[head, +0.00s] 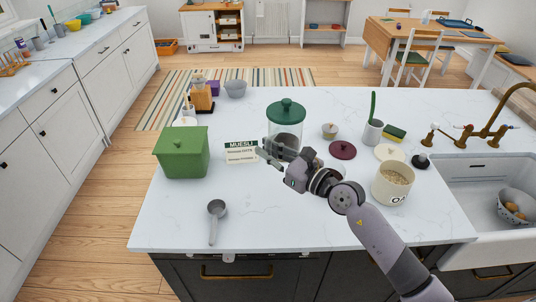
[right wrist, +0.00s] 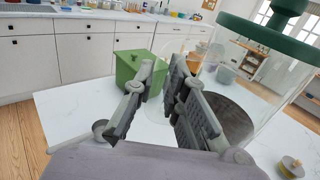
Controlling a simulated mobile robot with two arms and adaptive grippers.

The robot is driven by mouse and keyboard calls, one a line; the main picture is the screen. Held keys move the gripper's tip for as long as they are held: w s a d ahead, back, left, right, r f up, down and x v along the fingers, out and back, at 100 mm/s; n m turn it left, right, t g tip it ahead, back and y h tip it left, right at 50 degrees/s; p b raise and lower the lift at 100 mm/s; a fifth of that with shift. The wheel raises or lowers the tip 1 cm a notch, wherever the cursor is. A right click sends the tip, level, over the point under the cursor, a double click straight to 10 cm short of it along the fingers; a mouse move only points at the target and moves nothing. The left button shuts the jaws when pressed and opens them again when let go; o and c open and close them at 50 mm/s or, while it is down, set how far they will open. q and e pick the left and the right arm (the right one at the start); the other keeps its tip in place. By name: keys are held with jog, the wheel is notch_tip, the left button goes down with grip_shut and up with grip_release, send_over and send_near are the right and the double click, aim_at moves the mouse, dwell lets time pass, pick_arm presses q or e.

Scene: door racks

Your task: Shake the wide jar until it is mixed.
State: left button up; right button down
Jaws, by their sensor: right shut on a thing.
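The wide jar (head: 286,118) is clear glass with a green knobbed lid on, and dark contents show low inside it. It looks upright in the head view. My right gripper (head: 270,152) is at the jar's lower near side, shut on it. In the right wrist view the jar (right wrist: 255,70) fills the right side, behind and beside the fingers of the gripper (right wrist: 165,105). The fingers hide part of the jar's bottom, so I cannot tell whether it touches the counter. My left gripper is not in view.
A muesli card (head: 241,152) and a green box (head: 182,154) stand left of the jar. A dark red lid (head: 342,150), a small cup (head: 329,131) and a cream canister (head: 391,186) are on the right. A scoop (head: 216,209) lies in front. The front-left counter is mostly clear.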

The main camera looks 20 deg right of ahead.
aim_at(270, 140)
notch_tip(270, 140, up, 4)
jog(key=shift+f, duration=0.1)
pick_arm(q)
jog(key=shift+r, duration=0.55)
pick_arm(e)
jog(key=shift+r, duration=1.1)
jog(key=s+a+f+b, duration=0.3)
jog(key=s+f+b, duration=0.25)
jog(key=f, duration=0.45)
pick_arm(q)
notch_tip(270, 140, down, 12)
jog(key=b, duration=0.6)
pick_arm(e)
jog(key=s+d+f+m+t+h, duration=0.1)
jog(key=s+d+f+m+h, duration=0.1)
jog(key=s+f, duration=0.4)
jog(key=s+d+f+m+t+h, duration=0.1)
jog(key=s+d+f+m+h, duration=0.2)
jog(key=s+f+h, duration=0.3)
jog(key=s+m+h, duration=0.1)
jog(key=s, duration=0.3)
jog(key=shift+s+f+t, duration=0.3)
jog(key=shift+s, duration=0.05)
